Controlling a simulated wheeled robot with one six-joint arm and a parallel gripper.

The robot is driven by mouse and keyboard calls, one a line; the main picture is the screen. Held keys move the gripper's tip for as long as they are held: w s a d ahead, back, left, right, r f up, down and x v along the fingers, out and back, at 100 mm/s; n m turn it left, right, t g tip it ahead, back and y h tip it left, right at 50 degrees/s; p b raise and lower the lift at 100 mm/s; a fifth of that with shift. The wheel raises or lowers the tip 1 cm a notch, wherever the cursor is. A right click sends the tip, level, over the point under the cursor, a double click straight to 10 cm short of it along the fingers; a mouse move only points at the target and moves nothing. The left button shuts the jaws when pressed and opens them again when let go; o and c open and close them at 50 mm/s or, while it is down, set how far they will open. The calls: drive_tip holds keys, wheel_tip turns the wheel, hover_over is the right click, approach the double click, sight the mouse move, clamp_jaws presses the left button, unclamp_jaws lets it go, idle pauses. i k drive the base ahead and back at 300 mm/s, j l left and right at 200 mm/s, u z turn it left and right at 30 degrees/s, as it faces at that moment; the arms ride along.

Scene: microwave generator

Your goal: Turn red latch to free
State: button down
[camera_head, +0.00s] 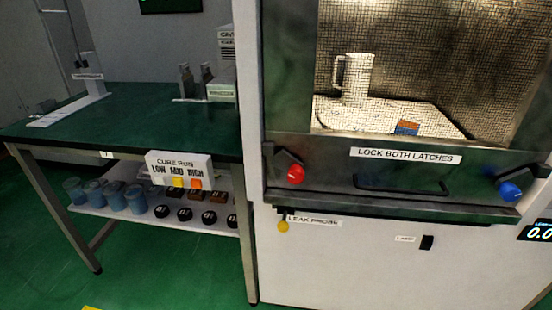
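The red latch (296,173) is a round red knob on a dark lever at the lower left of the microwave door (345,188). The lever runs from the upper left down to the red knob, so it looks tilted. A blue latch (510,192) sits at the lower right of the door. A label reading "LOCK BOTH LATCHES" (405,156) is between them. My gripper is not in view.
A dark door handle (400,187) is below the label. A yellow leak probe (283,226) hangs under the red latch. A green-topped bench (130,120) stands left. Inside the door window are a mug (354,80) and a small blue-orange block (407,128).

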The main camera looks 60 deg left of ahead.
sight(282, 160)
drive_tip(key=u, duration=2)
